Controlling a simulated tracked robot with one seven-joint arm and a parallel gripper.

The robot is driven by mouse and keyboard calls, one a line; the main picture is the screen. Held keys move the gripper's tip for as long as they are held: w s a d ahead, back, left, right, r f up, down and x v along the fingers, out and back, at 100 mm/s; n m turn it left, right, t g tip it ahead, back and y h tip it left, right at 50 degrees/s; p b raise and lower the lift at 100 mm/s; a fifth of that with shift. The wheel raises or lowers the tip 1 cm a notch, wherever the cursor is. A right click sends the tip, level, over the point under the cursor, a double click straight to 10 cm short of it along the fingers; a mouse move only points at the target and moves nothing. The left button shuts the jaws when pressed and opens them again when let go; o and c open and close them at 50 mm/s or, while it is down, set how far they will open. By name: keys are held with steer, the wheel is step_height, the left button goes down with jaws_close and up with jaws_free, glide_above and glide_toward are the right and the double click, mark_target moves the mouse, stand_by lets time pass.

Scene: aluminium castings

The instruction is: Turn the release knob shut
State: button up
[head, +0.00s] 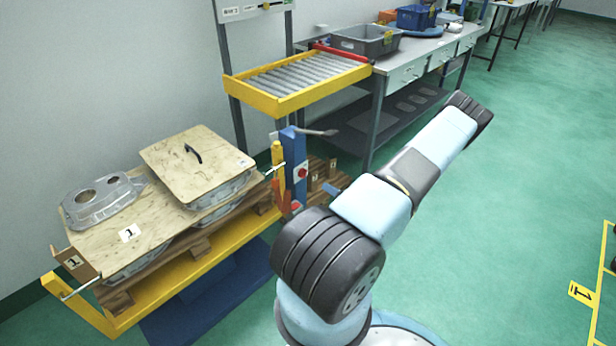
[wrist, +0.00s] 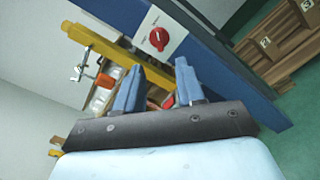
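The red release knob (head: 302,173) sits on a white plate on the side of the blue post (head: 291,150), at the end of the yellow lift table. The knob also shows in the wrist view (wrist: 159,39), on its white plate with small marks too blurred to read. My gripper (wrist: 158,78) has its two blue fingers apart, with nothing held between them. In the wrist view the knob lies beyond the fingertips, a little above the gap, and does not touch them.
The yellow lift table (head: 190,282) carries a pallet with castings and plywood sheets (head: 195,163). A yellow roller shelf (head: 295,82) stands behind the post. Labelled wooden blocks (wrist: 264,42) lie on the right in the wrist view. The green floor at right is largely clear.

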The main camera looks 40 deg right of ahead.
mark_target(303, 174)
steer(key=w+a, duration=0.1)
steer(key=w, duration=1)
steer(key=shift+w, duration=0.35)
steer(key=shift+c, duration=0.3)
jaws_close()
